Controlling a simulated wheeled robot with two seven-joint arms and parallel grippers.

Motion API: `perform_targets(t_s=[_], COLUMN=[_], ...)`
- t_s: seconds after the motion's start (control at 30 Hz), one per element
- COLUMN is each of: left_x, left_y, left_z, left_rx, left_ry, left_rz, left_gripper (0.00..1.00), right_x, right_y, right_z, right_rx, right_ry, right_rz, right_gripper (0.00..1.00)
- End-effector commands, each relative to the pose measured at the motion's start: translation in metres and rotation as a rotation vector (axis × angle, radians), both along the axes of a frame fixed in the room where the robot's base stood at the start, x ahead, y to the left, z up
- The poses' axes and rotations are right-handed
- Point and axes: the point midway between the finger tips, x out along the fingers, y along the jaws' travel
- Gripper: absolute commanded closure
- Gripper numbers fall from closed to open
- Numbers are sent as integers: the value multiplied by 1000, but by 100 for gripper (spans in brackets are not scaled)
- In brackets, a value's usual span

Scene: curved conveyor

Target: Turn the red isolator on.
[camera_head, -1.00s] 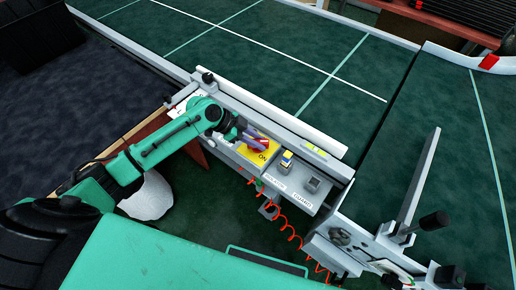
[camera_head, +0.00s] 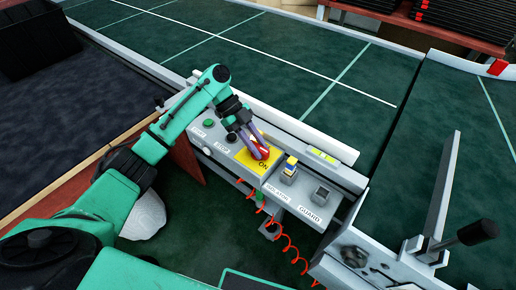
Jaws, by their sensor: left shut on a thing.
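The red isolator (camera_head: 261,149) is a red handle on a yellow plate (camera_head: 247,160), which bears the word ON. It sits on the grey control panel (camera_head: 258,184) at the conveyor's edge. My left gripper (camera_head: 257,150) comes in from the left and is shut on the red handle. Its fingers cover part of the handle, so its exact angle is hard to tell. My right gripper is not in view.
On the panel, a green START button (camera_head: 209,123) and a black STOP button (camera_head: 231,138) lie left of the isolator. A red coiled cord (camera_head: 284,240) hangs below.

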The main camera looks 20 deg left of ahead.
Motion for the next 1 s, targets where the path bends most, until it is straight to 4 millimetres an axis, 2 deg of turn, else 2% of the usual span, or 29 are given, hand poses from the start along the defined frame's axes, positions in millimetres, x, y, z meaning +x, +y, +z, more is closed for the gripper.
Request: perform_targets(t_s=[0.43,0.47,0.5,0.53,0.87,1.0], left_x=[-1,-1,-1,-1,0,5], left_y=[0,0,0,0,1,11], left_z=[-1,-1,-1,-1,1,11], left_rx=[2,2,2,2,1,3], left_ry=[2,2,2,2,0,-2], left_rz=[-14,-14,-14,-13,-11,-9], left_gripper=[100,65,49,43,43,43], right_x=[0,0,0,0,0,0], right_y=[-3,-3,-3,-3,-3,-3], right_z=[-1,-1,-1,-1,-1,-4], right_rx=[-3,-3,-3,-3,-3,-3], right_ry=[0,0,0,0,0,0], right_rz=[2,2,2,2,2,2], right_gripper=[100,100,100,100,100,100])
